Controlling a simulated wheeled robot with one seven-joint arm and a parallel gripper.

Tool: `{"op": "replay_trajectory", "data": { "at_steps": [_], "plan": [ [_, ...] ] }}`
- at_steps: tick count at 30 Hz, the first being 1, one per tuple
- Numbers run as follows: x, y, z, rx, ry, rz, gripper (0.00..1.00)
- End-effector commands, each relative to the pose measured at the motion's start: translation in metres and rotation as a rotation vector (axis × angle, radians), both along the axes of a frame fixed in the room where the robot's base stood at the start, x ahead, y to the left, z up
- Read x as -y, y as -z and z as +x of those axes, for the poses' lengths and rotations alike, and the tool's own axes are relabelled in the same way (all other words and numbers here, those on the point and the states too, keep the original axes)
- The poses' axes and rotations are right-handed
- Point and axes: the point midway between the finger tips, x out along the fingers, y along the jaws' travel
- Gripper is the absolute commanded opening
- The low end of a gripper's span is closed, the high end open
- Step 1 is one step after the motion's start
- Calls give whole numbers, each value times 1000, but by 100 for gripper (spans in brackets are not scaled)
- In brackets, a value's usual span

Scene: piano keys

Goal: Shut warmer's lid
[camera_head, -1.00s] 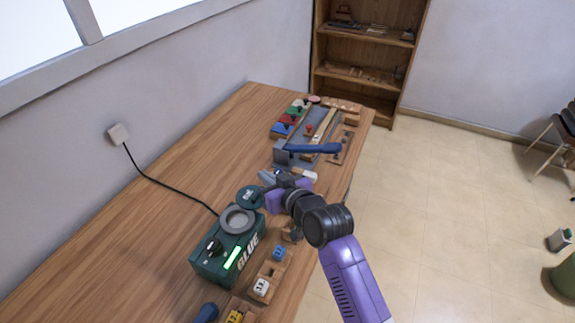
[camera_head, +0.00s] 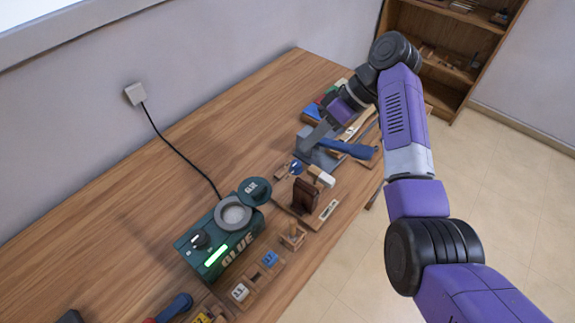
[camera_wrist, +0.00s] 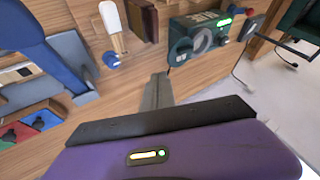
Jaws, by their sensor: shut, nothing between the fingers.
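The green glue warmer (camera_head: 190,245) stands on the bench, with a lit green strip and a dark knob on top. Its round grey pot opening (camera_head: 234,214) is uncovered. The round green lid (camera_head: 254,191) is open, swung out beside the opening at its far side. The warmer also shows at the top of the wrist view (camera_wrist: 205,45). My gripper (camera_head: 318,138) is beyond the lid, near the blue-handled tool, and apart from the warmer. In the wrist view its fingers (camera_wrist: 158,88) are together and empty, over the bench.
The blue-handled tool (camera_head: 345,149) lies near my gripper. A dark brown block (camera_head: 306,195) and a white-ended tool (camera_head: 321,176) stand near the lid. Small wooden pieces line the bench's front edge. A black cord runs to the wall socket (camera_head: 135,94).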

Motion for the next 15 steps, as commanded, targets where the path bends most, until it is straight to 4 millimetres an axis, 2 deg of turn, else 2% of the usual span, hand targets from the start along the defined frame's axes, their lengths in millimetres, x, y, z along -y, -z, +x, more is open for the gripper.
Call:
{"op": "replay_trajectory", "data": {
  "at_steps": [5, 15],
  "plan": [
    [-9, 15, -4, 3, -15, 1, 0],
    [-45, 62, -13, 1, -12, -1, 0]
  ]
}}
